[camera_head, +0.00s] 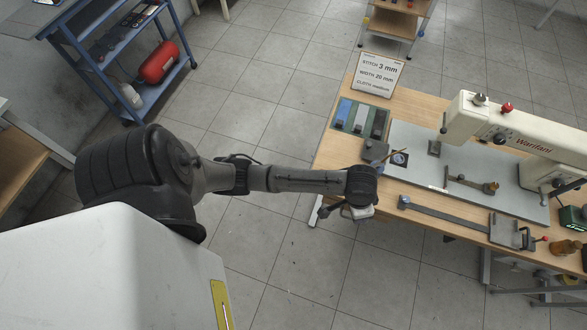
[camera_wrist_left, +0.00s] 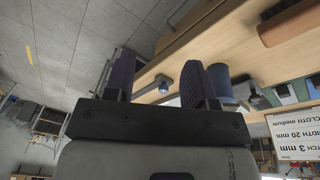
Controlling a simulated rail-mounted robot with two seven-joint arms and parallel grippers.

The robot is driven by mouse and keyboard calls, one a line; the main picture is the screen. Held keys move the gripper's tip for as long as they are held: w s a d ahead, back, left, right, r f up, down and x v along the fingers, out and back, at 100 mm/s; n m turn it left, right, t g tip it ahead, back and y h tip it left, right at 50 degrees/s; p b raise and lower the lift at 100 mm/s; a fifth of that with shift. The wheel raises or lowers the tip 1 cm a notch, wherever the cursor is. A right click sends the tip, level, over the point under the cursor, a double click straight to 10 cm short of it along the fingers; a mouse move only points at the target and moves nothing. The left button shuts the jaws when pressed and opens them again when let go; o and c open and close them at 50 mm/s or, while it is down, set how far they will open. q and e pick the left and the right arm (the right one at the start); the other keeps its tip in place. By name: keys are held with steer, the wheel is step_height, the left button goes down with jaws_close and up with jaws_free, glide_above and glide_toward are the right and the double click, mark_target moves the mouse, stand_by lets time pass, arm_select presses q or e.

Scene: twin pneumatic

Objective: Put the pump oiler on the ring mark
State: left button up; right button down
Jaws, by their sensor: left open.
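A small grey-blue can with a thin tan spout, which looks like the pump oiler (camera_head: 373,149), stands near the table's left side, just beyond my left wrist. A blue cylinder that may be its body shows partly behind a finger in the wrist view (camera_wrist_left: 224,88). My left gripper (camera_head: 335,211) is at the table's left edge, nearer than the can. In the wrist view its fingers (camera_wrist_left: 160,82) are apart, with nothing held between them. My right gripper is not in view.
The table (camera_head: 337,150) carries a tray of coloured compartments (camera_head: 360,118), a sign (camera_head: 378,75), a sewing machine (camera_head: 520,135) and a long metal bar (camera_head: 445,213) in front. A blue cart (camera_head: 160,90) with a red tank (camera_head: 158,62) stands far left. Floor left of the table is clear.

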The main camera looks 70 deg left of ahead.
arm_select(q)
steer(key=s+r+t+y, duration=0.1)
steer(key=s+r+t, duration=0.1)
steer(key=s, duration=1.7)
steer(key=shift+a+r, duration=0.15)
steer(key=shift+r, duration=0.15)
